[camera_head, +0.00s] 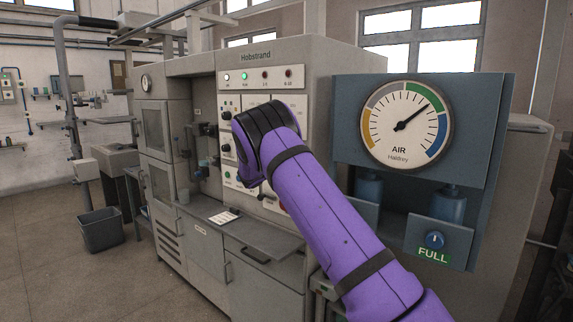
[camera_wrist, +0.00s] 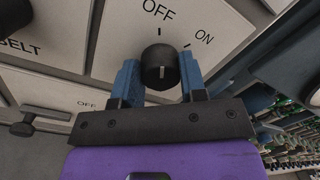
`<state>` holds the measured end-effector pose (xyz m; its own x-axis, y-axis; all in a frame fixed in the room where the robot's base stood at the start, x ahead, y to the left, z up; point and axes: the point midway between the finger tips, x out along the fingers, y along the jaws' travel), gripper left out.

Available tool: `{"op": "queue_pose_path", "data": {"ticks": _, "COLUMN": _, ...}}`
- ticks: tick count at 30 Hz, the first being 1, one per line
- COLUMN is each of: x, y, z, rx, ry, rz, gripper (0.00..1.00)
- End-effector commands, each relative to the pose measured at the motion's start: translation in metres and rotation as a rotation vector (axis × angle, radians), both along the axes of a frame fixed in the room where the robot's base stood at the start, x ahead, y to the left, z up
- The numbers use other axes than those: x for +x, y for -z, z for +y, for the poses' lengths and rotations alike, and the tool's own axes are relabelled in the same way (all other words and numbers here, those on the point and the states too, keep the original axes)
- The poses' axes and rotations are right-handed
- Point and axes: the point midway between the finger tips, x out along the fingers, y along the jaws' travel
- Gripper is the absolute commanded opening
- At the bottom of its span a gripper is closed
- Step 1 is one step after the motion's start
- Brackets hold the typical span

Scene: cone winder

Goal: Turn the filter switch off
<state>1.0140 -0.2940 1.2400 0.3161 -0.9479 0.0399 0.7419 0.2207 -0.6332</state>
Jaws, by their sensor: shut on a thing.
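A round black knob (camera_wrist: 158,58) sits on a pale panel in the wrist view, with OFF printed above it and ON to its upper right. A short white line on its face runs nearly upright, roughly in line with the OFF tick. My gripper (camera_wrist: 161,70) has its two blue fingers on either side of the knob, shut on it. No filter label is readable by this knob. In the head view, my purple arm hides the gripper and the knob against the Hobstrand machine (camera_head: 190,66).
A blue-grey unit with an AIR gauge (camera_head: 405,125) and a FULL knob (camera_head: 435,240) stands right of my arm. A grey bin (camera_head: 101,230) stands on open floor.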

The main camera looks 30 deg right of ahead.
Motion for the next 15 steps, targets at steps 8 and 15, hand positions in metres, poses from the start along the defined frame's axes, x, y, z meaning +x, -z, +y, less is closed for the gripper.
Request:
{"op": "queue_pose_path", "data": {"ticks": 8, "x": 0.0002, "y": 0.0015, "z": 0.0011, "rx": -0.022, "ry": -0.001, "rz": 0.066, "gripper": 0.15}}
{"op": "queue_pose_path", "data": {"ticks": 15, "x": 0.0002, "y": 0.0017, "z": 0.0009, "rx": -0.025, "ry": -0.001, "rz": 0.075, "gripper": 0.15}}
